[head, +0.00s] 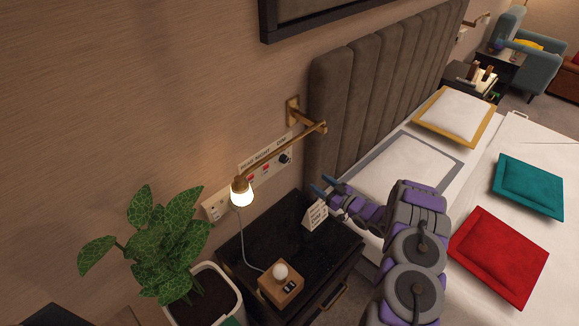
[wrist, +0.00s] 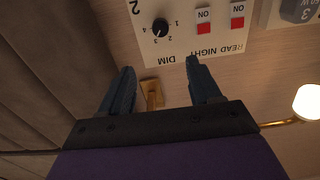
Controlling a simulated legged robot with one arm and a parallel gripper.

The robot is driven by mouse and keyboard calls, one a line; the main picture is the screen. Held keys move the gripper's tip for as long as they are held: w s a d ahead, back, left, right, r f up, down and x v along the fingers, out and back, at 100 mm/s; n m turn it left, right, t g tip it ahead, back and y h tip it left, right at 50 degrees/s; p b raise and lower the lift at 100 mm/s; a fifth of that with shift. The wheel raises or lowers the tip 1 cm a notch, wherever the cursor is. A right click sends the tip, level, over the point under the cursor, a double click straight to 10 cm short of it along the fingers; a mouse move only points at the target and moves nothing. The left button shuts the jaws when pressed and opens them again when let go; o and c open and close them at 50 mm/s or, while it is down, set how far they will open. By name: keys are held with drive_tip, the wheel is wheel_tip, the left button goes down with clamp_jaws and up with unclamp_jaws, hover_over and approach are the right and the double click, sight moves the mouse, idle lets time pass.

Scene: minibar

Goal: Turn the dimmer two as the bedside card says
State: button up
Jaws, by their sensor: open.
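The dimmer (wrist: 160,27) is a round black knob on a pale wall panel, near the top of the wrist view, which shows the panel upside down. Small numbers ring it, with "DIM" and a large "2" printed close by. I cannot tell its setting for sure. In the head view the dimmer (head: 285,158) is at the panel's right end. The bedside card (head: 315,215) stands on the black nightstand; its writing is too small to read. My gripper (head: 323,186) is open and empty, in front of the wall, apart from the knob. Its fingers (wrist: 160,66) also show in the wrist view.
Red switches marked READ and NIGHT (wrist: 204,27) sit beside the knob. A lit brass wall lamp (head: 242,195) reaches out over the nightstand (head: 262,232). A wooden block with a white ball (head: 281,283), a potted plant (head: 160,245) and the bed headboard (head: 345,110) are near.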

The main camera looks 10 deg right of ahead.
sight(286, 160)
drive_tip(key=b+x, duration=0.3)
drive_tip(key=x, duration=1.4)
drive_tip(key=shift+w+a+b, duration=0.1)
drive_tip(key=shift+a+b, duration=0.05)
drive_tip(key=shift+b, duration=0.25)
drive_tip(key=shift+c, duration=0.3)
drive_tip(key=c, duration=1)
drive_tip(key=shift+o, duration=0.2)
drive_tip(key=shift+n+p, duration=0.4)
drive_tip(key=shift+n, duration=0.4)
drive_tip(key=o, duration=1)
drive_tip(key=p+v, duration=0.3)
drive_tip(key=v, duration=1.4)
drive_tip(key=shift+p, duration=0.35)
